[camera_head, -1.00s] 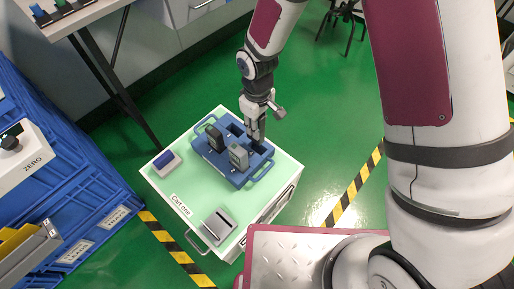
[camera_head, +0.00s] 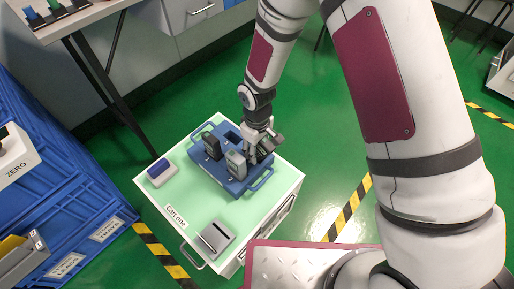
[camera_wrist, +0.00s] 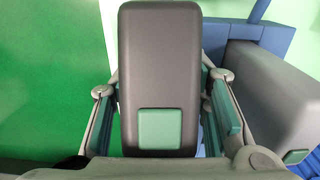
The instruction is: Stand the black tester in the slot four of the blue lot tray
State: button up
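The black tester (camera_wrist: 160,75), dark with a green square near one end, fills the middle of the wrist view. My gripper (camera_wrist: 165,108) has its fingers spread on either side of it, with narrow gaps between pads and tester. In the head view my gripper (camera_head: 263,154) is low over the right corner of the blue lot tray (camera_head: 228,186); it largely hides the black tester and its slot there. A grey tester (camera_head: 236,164) stands in the tray just left of the gripper, and also shows at the right in the wrist view (camera_wrist: 265,95). Slot numbers are not readable.
Another dark tester (camera_head: 212,146) stands in the tray's left part; a back slot (camera_head: 233,135) looks empty. Blue crates (camera_head: 75,190) stand at left.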

notch_tip(320, 180, up, 12)
jog(key=p, duration=0.4)
jog(key=shift+p, duration=0.35)
